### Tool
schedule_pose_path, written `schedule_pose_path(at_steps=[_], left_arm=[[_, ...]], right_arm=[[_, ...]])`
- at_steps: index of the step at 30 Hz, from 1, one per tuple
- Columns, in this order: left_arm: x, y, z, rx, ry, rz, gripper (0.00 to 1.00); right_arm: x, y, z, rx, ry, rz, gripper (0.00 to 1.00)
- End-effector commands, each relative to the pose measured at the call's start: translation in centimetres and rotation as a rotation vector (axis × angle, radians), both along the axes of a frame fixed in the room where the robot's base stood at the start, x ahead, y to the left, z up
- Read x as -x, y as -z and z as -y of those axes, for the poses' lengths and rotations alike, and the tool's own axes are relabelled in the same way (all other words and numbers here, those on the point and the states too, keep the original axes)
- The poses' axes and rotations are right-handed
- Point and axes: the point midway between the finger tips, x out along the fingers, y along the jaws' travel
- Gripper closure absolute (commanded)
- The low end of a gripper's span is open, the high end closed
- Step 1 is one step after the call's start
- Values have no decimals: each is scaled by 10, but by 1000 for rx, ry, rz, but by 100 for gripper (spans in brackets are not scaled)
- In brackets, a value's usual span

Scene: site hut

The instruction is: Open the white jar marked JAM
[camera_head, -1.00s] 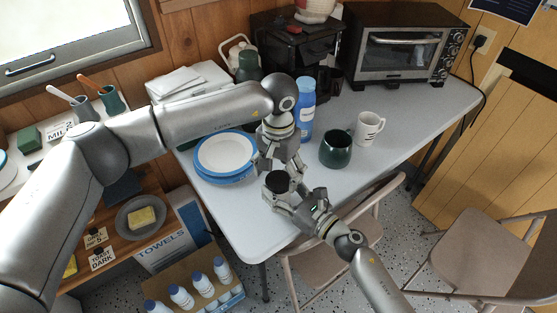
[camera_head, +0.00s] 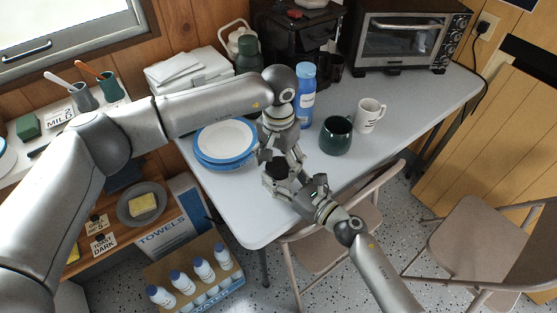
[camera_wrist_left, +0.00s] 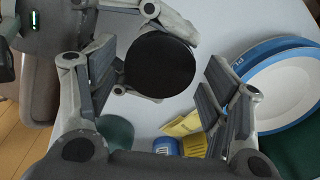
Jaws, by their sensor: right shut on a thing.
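A jar with a round black lid (camera_head: 278,168) is held up over the near edge of the grey table. Its body is mostly hidden by the grippers, and no JAM label can be read. My right gripper (camera_head: 284,182) is shut on the jar from the near right side. My left gripper (camera_head: 279,158) is just above, pointing down. In the left wrist view the black lid (camera_wrist_left: 160,65) shows in the gap between the left gripper's spread fingers (camera_wrist_left: 160,88). Bare space shows between the lid and the right-hand finger.
Blue-rimmed plates (camera_head: 226,140) lie just left of the grippers on the table (camera_head: 245,205). A blue bottle (camera_head: 305,95), a dark green mug (camera_head: 336,137) and a white mug (camera_head: 369,115) stand behind. A folding chair (camera_head: 330,235) is tucked at the near edge.

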Motion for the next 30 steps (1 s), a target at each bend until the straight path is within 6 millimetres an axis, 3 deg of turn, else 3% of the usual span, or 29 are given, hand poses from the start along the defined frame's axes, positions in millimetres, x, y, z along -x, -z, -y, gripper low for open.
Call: schedule_pose_path(at_steps=[11,21,28,29,30], left_arm=[[0,-3,0,1,0,1,23],[-1,-42,0,1,0,2,23],[0,-45,0,0,0,0,23],[0,-45,0,0,0,0,23],[0,-45,0,0,0,0,23]], right_arm=[[0,0,0,1,0,1,100],[0,0,0,0,1,0,100],[0,0,0,0,0,0,100],[0,0,0,0,0,0,45],[0,0,0,0,0,0,40]])
